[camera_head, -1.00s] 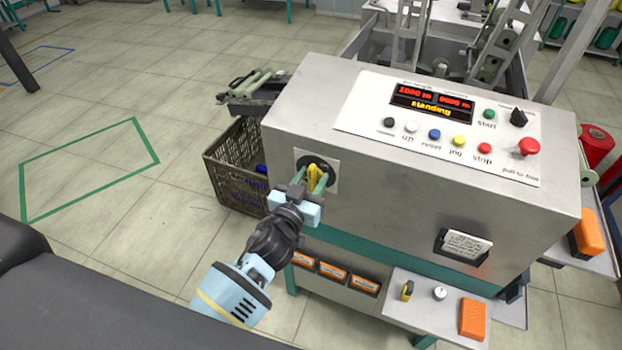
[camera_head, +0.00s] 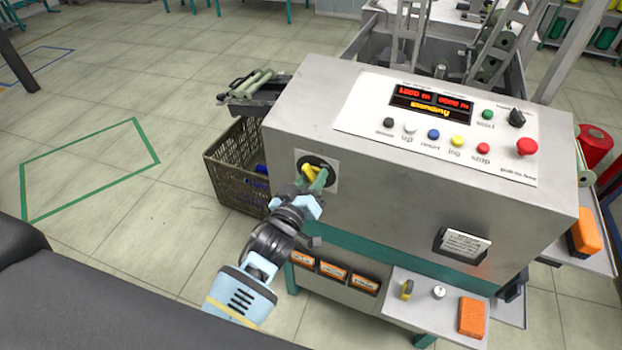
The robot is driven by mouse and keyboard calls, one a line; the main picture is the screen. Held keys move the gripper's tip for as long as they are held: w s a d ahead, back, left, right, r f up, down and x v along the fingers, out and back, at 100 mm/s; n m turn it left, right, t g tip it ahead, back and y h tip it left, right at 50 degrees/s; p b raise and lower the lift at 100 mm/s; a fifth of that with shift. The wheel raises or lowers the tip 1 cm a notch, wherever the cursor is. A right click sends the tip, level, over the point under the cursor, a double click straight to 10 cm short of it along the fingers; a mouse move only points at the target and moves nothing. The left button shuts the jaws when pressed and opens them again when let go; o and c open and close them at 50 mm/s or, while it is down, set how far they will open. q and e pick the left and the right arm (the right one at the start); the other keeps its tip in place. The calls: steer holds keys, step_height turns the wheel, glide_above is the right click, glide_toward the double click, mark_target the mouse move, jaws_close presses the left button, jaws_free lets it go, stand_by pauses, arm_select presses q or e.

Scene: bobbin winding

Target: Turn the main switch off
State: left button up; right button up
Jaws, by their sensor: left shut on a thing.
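The main switch is a yellow handle (camera_head: 309,170) on a round black plate with a pale square surround (camera_head: 330,160), on the left part of the machine's grey front. The handle is tilted in the picture. My left gripper (camera_head: 313,177) is at the switch, its greenish fingers on either side of the yellow handle and shut on it. The gripper is rolled over with the handle. Part of the handle is hidden by the fingers. My right gripper is not in view.
The control panel (camera_head: 440,125) on top has a lit display, coloured buttons and a red mushroom button (camera_head: 527,147). A crate (camera_head: 232,175) stands at the machine's left. A shelf (camera_head: 440,312) with an orange block (camera_head: 472,315) juts out below. Floor at left is clear.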

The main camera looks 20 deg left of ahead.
arm_select(q)
steer(key=shift+n, duration=0.7)
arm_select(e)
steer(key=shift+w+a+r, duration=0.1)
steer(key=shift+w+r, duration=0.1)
arm_select(q)
steer(key=n, duration=0.3)
steer(key=shift+r+p, duration=0.1)
steer(key=shift+p, duration=0.2)
steer(key=shift+n, duration=0.4)
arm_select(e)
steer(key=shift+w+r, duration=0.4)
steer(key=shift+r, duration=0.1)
